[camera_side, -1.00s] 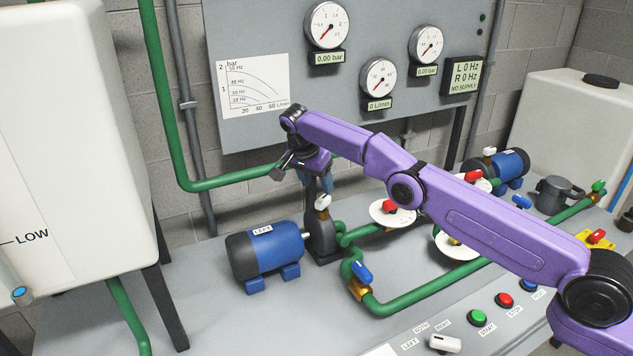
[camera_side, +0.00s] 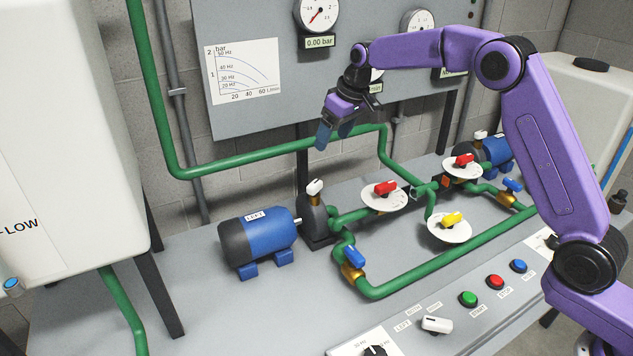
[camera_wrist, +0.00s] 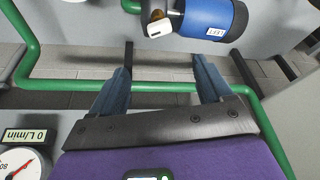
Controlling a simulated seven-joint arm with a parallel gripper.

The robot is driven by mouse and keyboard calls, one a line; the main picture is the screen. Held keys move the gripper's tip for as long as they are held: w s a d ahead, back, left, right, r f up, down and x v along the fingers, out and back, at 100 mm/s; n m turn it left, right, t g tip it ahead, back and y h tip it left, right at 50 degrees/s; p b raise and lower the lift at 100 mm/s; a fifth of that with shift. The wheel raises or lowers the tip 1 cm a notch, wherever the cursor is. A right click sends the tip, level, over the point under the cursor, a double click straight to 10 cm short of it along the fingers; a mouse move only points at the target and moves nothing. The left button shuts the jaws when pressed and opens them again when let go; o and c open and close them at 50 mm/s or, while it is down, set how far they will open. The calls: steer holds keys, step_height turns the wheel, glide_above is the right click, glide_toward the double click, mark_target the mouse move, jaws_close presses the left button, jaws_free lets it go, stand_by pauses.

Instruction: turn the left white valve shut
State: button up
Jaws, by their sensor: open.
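The left white valve (camera_side: 315,187) is a small white handle on a brass stem on top of the dark pump (camera_side: 317,220) at the right end of the blue motor marked LEFT (camera_side: 259,241). The valve also shows at the top of the wrist view (camera_wrist: 158,27), beyond the fingertips. My gripper (camera_side: 334,138) is above and slightly right of the valve in the side view, with its blue fingers tilted downward. In the wrist view its two fingers (camera_wrist: 162,72) are wide apart with nothing between them. It is apart from the valve.
Green pipes (camera_side: 430,275) run right of the pump, with a blue valve (camera_side: 352,257) and dials with red (camera_side: 386,188) and yellow (camera_side: 451,220) handles. A second white valve (camera_side: 481,134) sits by the right motor. A white tank (camera_side: 70,150) stands at left, a gauge panel (camera_side: 300,85) behind.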

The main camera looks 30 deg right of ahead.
mark_target(315, 184)
steer(key=shift+n, duration=0.9)
steer(key=x, duration=1.6)
steer(key=shift+s+d+f, duration=0.15)
steer(key=shift+s, duration=0.05)
steer(key=c, duration=1)
